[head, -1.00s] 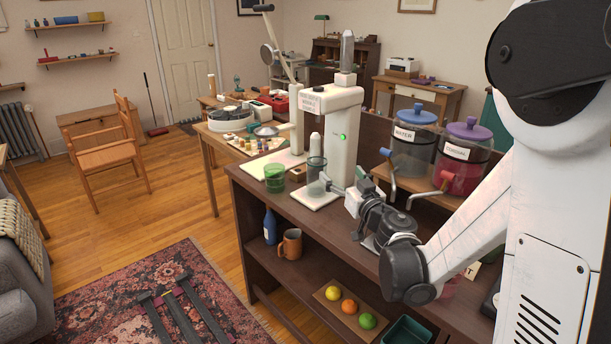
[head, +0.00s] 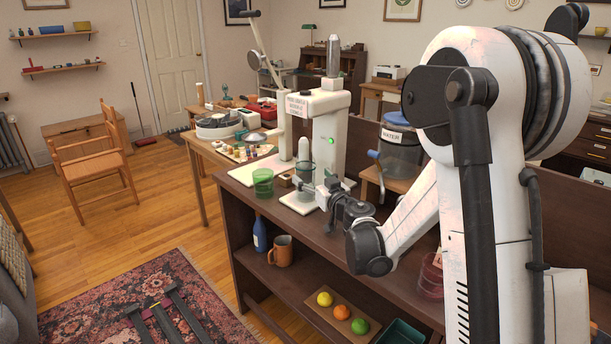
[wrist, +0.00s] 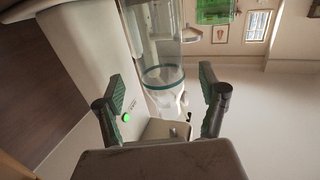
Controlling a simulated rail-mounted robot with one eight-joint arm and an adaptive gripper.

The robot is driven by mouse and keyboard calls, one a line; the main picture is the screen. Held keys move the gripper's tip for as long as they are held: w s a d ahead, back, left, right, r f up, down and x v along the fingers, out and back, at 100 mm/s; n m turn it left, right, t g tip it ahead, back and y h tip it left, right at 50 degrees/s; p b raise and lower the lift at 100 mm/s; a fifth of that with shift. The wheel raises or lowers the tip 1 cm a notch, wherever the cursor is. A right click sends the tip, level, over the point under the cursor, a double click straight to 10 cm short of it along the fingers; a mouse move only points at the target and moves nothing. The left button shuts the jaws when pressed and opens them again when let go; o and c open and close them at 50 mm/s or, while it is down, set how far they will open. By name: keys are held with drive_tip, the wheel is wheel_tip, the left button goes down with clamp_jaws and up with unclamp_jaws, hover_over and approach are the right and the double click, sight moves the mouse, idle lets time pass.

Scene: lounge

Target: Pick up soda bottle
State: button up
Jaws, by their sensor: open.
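A clear bottle (head: 304,162), which I take to be the soda bottle, stands upright on the small white base of the white machine (head: 333,120) in the head view. In the wrist view the clear bottle (wrist: 162,72) has a teal band and lies ahead, between the lines of the two fingers. My gripper (head: 318,188) is at the right of the bottle, low over the counter. In the wrist view my gripper (wrist: 162,90) is open, with nothing clasped. Whether the fingertips touch the bottle I cannot tell.
The machine's column with a green light stands close behind the gripper. A green cup (head: 263,182) is left of the bottle on the counter. A water dispenser (head: 400,150) stands to the right. The shelf below holds a blue bottle (head: 260,233), a mug (head: 281,251) and fruit.

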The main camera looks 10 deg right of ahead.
sight(305, 161)
drive_tip(key=x, duration=0.5)
drive_tip(key=shift+a+b, duration=0.1)
drive_tip(key=shift+b, duration=0.3)
clamp_jaws()
drive_tip(key=shift+r, duration=0.2)
drive_tip(key=shift+r+p, duration=0.5)
drive_tip(key=shift+r, duration=0.9)
drive_tip(key=s+a+r+p, duration=0.2)
drive_tip(key=s+a+r, duration=0.4)
drive_tip(key=a, duration=0.3)
drive_tip(key=shift+a+r, duration=0.4)
drive_tip(key=shift+r, duration=0.45)
